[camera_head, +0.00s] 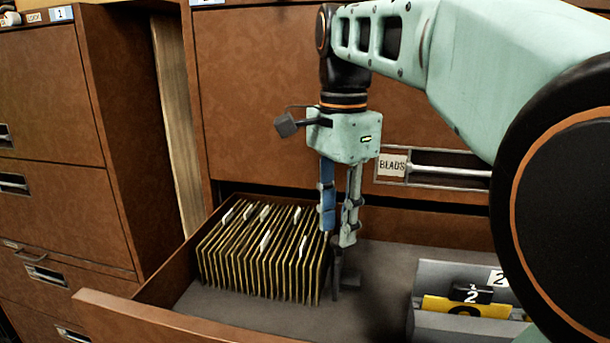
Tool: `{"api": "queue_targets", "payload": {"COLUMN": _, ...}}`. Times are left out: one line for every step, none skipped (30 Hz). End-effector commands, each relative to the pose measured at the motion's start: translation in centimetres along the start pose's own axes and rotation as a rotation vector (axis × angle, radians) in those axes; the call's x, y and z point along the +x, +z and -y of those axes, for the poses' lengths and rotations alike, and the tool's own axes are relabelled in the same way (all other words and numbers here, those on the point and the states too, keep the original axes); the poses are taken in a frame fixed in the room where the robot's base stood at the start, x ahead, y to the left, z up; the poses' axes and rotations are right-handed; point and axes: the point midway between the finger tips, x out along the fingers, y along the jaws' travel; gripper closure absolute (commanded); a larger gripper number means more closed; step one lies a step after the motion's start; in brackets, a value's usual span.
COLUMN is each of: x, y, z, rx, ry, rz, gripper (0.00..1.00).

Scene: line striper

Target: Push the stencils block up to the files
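The files (262,255) are a tight row of tan folders with white tabs, standing upright in the left part of the open drawer. My gripper (338,238) points down at the right end of the row, with its fingers close together.
A grey holder (428,317) with yellow and black number pieces stands at the drawer's right. Bare drawer floor (385,262) lies between it and my gripper. The drawer's front wall (170,318) is nearest.

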Motion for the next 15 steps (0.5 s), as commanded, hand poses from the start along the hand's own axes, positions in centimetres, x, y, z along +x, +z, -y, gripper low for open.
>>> {"api": "queue_targets", "payload": {"x": -0.9, "y": 0.0, "z": 0.1, "rx": 0.000, "ry": -0.004, "rz": -0.002, "gripper": 0.71}}
{"api": "queue_targets", "payload": {"x": -1.4, "y": 0.0, "z": 0.1, "rx": 0.000, "ry": -0.003, "rz": -0.001, "gripper": 0.71}}
{"api": "queue_targets", "payload": {"x": -2.1, "y": 0.0, "z": 0.1, "rx": 0.000, "ry": -0.004, "rz": -0.002, "gripper": 0.71}}
{"api": "queue_targets", "payload": {"x": -2.7, "y": 0.0, "z": 0.1, "rx": 0.000, "ry": -0.004, "rz": -0.001, "gripper": 0.71}}
{"api": "queue_targets", "payload": {"x": -3.2, "y": 0.0, "z": 0.1, "rx": 0.000, "ry": -0.005, "rz": -0.002, "gripper": 0.71}}
{"api": "queue_targets", "payload": {"x": -3.9, "y": 0.0, "z": 0.1, "rx": 0.000, "ry": -0.004, "rz": -0.001, "gripper": 0.71}}
{"api": "queue_targets", "payload": {"x": -4.3, "y": 0.0, "z": 0.1, "rx": 0.000, "ry": -0.003, "rz": -0.001, "gripper": 0.71}}
{"api": "queue_targets", "payload": {"x": -4.8, "y": 0.0, "z": 0.1, "rx": 0.000, "ry": -0.004, "rz": -0.001, "gripper": 0.71}}
{"api": "queue_targets", "payload": {"x": -5.5, "y": 0.0, "z": 0.1, "rx": -0.001, "ry": -0.004, "rz": -0.001, "gripper": 0.71}}
{"api": "queue_targets", "payload": {"x": -6.0, "y": 0.0, "z": 0.1, "rx": -0.001, "ry": -0.004, "rz": -0.001, "gripper": 0.71}}
{"api": "queue_targets", "payload": {"x": -6.4, "y": 0.0, "z": 0.1, "rx": -0.001, "ry": -0.004, "rz": -0.001, "gripper": 0.71}}
{"api": "queue_targets", "payload": {"x": -7.0, "y": 0.0, "z": 0.1, "rx": -0.001, "ry": -0.004, "rz": -0.001, "gripper": 0.71}}
{"api": "queue_targets", "payload": {"x": -7.3, "y": 0.0, "z": 0.1, "rx": -0.001, "ry": -0.003, "rz": 0.000, "gripper": 0.71}}
{"api": "queue_targets", "payload": {"x": -7.8, "y": 0.0, "z": 0.1, "rx": -0.001, "ry": -0.004, "rz": -0.001, "gripper": 0.71}}
{"api": "queue_targets", "payload": {"x": -8.2, "y": 0.0, "z": 0.1, "rx": -0.001, "ry": -0.004, "rz": 0.000, "gripper": 0.71}}
